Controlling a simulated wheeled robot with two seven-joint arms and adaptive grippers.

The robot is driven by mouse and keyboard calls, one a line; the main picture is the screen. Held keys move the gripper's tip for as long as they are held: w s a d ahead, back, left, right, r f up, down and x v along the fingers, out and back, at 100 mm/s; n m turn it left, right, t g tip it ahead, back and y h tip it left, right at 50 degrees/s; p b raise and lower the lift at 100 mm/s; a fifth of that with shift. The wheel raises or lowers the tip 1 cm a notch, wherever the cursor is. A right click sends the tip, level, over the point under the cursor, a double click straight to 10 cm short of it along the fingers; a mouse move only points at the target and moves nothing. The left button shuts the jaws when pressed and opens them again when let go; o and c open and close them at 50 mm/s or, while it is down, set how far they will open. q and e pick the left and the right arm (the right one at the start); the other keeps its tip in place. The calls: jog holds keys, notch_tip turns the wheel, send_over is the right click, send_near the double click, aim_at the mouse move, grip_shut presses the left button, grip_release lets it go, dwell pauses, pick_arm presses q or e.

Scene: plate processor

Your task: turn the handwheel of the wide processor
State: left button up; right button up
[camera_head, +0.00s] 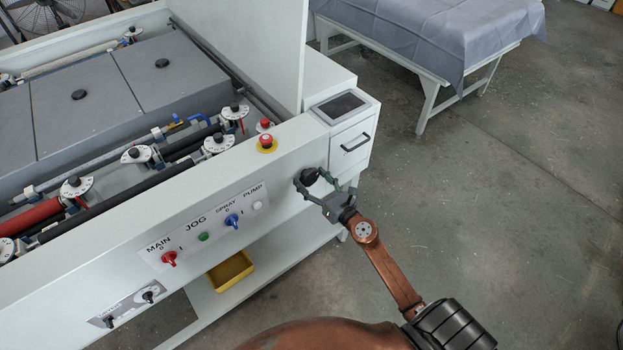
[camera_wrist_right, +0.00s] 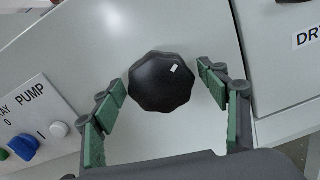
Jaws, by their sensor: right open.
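The handwheel (camera_head: 308,176) is a black lobed knob on the right end of the wide processor's (camera_head: 120,232) white front panel. In the right wrist view the handwheel (camera_wrist_right: 160,82) faces me, with a small white mark near its upper right. My right gripper (camera_head: 315,183) is open at the handwheel. In the right wrist view, its green-padded fingers stand on the left and right of the knob, with visible gaps on both sides. The fingers do not grip it. My left gripper is not in view.
A red emergency stop (camera_head: 266,142) sits on the top edge above the labelled switches. A cabinet with a drawer handle (camera_head: 356,142) stands right of the panel. A yellow tray (camera_head: 230,271) lies on the lower shelf. The floor to the right is clear up to a cloth-covered table (camera_head: 430,30).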

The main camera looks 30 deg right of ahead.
jog(key=shift+c, duration=0.7)
jog(key=c, duration=1)
jog(key=shift+m, duration=0.3)
jog(key=m+p, duration=0.2)
jog(key=m, duration=0.2)
jog(key=shift+m, duration=0.4)
jog(key=m+p, duration=0.2)
jog(key=m, duration=0.3)
jog(key=shift+f+m, duration=0.1)
jog(key=shift+m, duration=0.2)
